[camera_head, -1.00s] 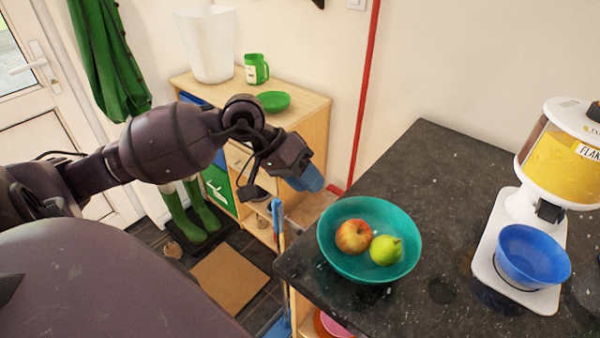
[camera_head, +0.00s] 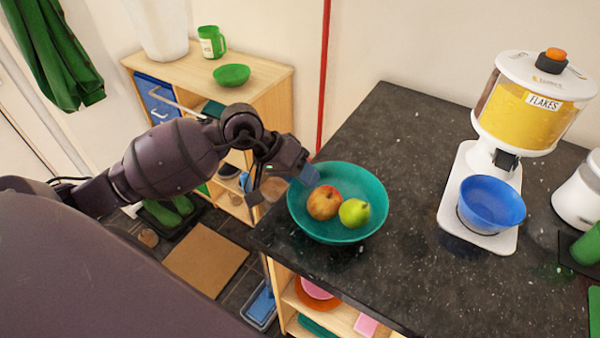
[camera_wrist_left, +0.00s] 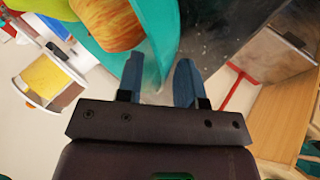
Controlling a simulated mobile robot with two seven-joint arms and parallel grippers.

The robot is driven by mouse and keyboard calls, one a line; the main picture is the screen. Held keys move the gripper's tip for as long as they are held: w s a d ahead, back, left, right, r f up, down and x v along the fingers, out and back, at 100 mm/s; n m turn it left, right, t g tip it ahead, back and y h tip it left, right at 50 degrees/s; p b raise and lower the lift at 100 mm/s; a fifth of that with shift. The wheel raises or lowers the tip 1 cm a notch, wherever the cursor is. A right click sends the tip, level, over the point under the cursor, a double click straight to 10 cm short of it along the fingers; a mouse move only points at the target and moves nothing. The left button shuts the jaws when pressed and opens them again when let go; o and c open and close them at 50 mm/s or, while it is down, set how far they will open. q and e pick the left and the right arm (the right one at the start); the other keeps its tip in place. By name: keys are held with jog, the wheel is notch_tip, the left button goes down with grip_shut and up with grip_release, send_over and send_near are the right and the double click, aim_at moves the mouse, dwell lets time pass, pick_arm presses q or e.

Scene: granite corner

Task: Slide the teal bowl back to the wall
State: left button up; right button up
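The teal bowl (camera_head: 340,226) stands on the dark counter near its left edge. A red-yellow apple (camera_head: 324,202) and a green-yellow fruit (camera_head: 354,212) lie in it. My left gripper (camera_head: 287,182) is at the bowl's left rim, fingers apart. One blue finger shows over the inside of the rim, the other outside. In the left wrist view the bowl's wall (camera_wrist_left: 163,40) runs down into the gap between the fingers (camera_wrist_left: 158,85). I see no firm grip on it; contact is unclear. The pale wall (camera_head: 430,40) rises behind the counter. My right gripper is out of view.
On the counter (camera_head: 400,150), a flakes dispenser (camera_head: 530,105) with a blue bowl (camera_head: 490,204) stands right of the teal bowl. The counter behind the teal bowl is clear. A wooden shelf (camera_head: 265,95) with a green bowl (camera_head: 231,75) stands left of the counter.

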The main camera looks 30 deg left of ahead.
pick_arm(q)
grip_shut()
